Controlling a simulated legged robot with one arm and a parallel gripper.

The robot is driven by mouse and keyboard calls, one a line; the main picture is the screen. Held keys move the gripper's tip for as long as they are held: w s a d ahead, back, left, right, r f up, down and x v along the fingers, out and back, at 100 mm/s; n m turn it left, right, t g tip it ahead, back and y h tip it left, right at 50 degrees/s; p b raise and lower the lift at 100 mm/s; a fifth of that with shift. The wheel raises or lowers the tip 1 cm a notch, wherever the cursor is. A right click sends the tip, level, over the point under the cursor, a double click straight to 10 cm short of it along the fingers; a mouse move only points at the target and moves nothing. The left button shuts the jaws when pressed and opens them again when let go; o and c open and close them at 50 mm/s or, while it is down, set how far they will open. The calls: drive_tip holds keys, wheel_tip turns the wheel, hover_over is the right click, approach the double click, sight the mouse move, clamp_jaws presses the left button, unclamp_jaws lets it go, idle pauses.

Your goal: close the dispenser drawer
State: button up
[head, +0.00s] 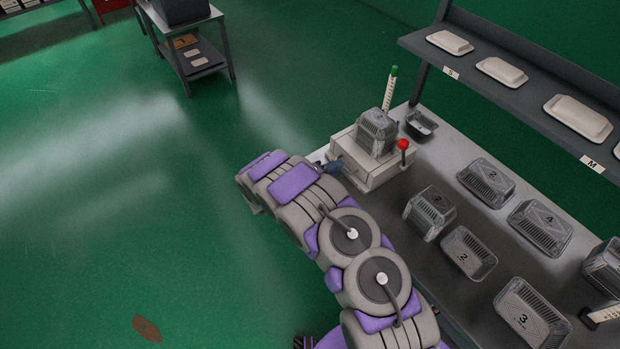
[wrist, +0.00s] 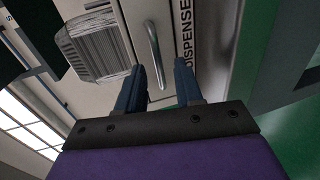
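The dispenser (head: 385,170) is a cream box on the grey bench, with upturned foil trays (head: 377,132) stacked on top and a red-knobbed lever (head: 403,150) at its right. In the wrist view, a pale panel lettered "DISPENSE" carries a long metal handle (wrist: 153,50). My gripper (head: 335,164) is at the dispenser's left side in the head view. Its two blue fingers are apart in the wrist view (wrist: 160,78), with the handle's lower end in line with the gap. Contact cannot be told. My arm hides part of this side, and how far the drawer is out is unclear.
Several foil trays (head: 485,182) stand on the bench (head: 395,225) to the right. A shelf (head: 500,88) with white lids runs above its far side. A marked stick with a green top (head: 390,90) stands behind the dispenser. The green floor at left is open.

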drive_tip(key=p+v, duration=0.1)
drive_tip(key=v, duration=1.4)
drive_tip(key=shift+p, duration=0.35)
drive_tip(key=s+d+r+m+g+h, duration=0.1)
drive_tip(key=d+r+m+g, duration=0.15)
drive_tip(key=d+r, duration=0.35)
drive_tip(key=s+d+r+m+g, duration=0.1)
drive_tip(key=d+r+g, duration=0.2)
drive_tip(key=d+r, duration=0.35)
drive_tip(key=s+d+r+m+g+y, duration=0.25)
drive_tip(key=s+d+r+g, duration=0.25)
drive_tip(key=s+d+r, duration=0.4)
drive_tip(key=s+d+r+m+g+y, duration=0.1)
drive_tip(key=s+r+y, duration=0.1)
drive_tip(key=s, duration=0.5)
drive_tip(key=s+d+r+m+g+y, duration=0.1)
drive_tip(key=s+r+y, duration=0.2)
drive_tip(key=s, duration=0.4)
drive_tip(key=s+a+t+y, duration=0.1)
drive_tip(key=s+a+y, duration=0.2)
drive_tip(key=s, duration=0.4)
drive_tip(key=s+a+r+n+t+y, duration=0.1)
drive_tip(key=s+a+y, duration=0.2)
drive_tip(key=s, duration=0.4)
drive_tip(key=shift+s+a, duration=0.2)
drive_tip(key=shift+a, duration=0.6)
